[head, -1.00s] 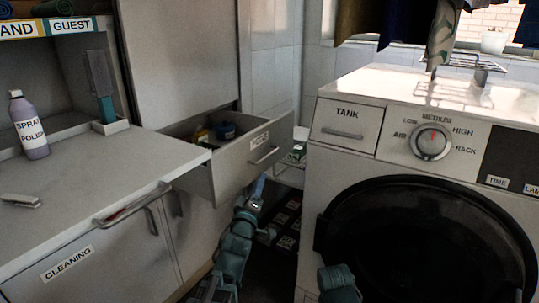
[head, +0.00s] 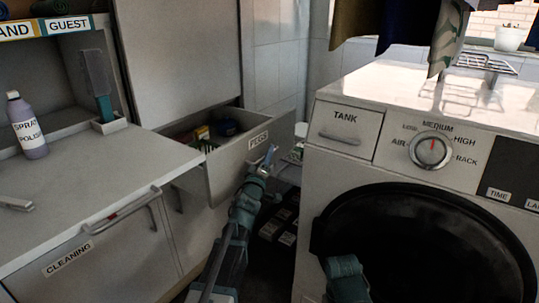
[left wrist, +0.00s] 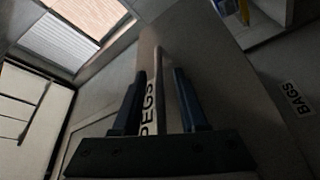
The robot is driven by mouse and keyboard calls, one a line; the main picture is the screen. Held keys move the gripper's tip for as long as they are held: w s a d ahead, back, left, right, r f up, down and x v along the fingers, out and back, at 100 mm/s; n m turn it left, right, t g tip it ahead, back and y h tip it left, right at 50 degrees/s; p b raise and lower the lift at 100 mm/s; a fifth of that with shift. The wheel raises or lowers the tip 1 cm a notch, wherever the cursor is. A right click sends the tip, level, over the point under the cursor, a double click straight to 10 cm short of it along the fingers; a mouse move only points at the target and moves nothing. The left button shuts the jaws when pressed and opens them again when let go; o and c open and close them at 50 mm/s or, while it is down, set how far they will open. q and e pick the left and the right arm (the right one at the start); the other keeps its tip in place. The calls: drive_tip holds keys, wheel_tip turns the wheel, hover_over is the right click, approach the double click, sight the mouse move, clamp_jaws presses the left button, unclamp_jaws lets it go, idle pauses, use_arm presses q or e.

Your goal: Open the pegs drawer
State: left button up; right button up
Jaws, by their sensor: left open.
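The pegs drawer (head: 228,172) is pulled out from the cabinet, and several small things show inside. Its PEGS label (head: 258,140) is on the drawer front and also shows in the left wrist view (left wrist: 151,112). My left gripper (head: 268,157) is open at the drawer front, below the label, and covers most of the handle in the head view. In the left wrist view the grey handle bar (left wrist: 168,80) runs between my two spread fingers; contact cannot be told. My right gripper is out of view.
The counter (head: 90,185) on the left holds a spray polish bottle (head: 27,125). A BAGS label (left wrist: 298,97) shows in the left wrist view.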

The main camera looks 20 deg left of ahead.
use_arm(q)
clamp_jaws()
idle(1.5)
